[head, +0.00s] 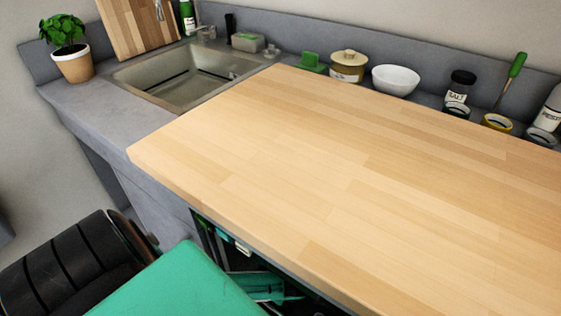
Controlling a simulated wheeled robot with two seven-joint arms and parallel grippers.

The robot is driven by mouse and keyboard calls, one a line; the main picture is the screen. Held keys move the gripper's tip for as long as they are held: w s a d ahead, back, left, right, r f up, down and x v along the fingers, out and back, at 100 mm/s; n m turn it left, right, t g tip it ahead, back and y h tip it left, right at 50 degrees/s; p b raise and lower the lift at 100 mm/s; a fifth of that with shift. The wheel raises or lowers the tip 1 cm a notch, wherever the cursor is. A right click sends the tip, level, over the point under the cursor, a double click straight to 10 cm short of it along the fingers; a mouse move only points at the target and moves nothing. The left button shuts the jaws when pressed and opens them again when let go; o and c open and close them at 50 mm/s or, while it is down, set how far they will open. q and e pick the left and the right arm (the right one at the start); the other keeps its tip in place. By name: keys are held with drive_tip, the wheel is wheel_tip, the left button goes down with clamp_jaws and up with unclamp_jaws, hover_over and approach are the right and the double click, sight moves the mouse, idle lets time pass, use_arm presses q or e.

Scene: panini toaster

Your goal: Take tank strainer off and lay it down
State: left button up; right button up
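I cannot make out a tank strainer for certain in the head view. Under the wooden worktop, a dark opening (215,240) shows in part. A teal piece with a pointed end (262,286) is at this opening, and I cannot tell what it is. A large flat teal surface (185,285) in the foreground hides much of the opening. Neither of my grippers can be made out.
The wooden worktop (330,170) is wide and clear. A metal sink (130,77) lies at the back left, with a potted plant (72,55) beside it. A lidded pot (348,66), a white bowl (396,79) and several jars line the back ledge.

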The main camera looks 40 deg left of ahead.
use_arm(q)
drive_tip(key=shift+f, duration=0.1)
clamp_jaws()
idle(0.4)
drive_tip(key=shift+r+p, duration=1.5)
drive_tip(key=shift+p, duration=0.1)
drive_tip(key=shift+r+p, duration=0.7)
drive_tip(key=shift+p, duration=0.3)
drive_tip(key=shift+f, duration=0.1)
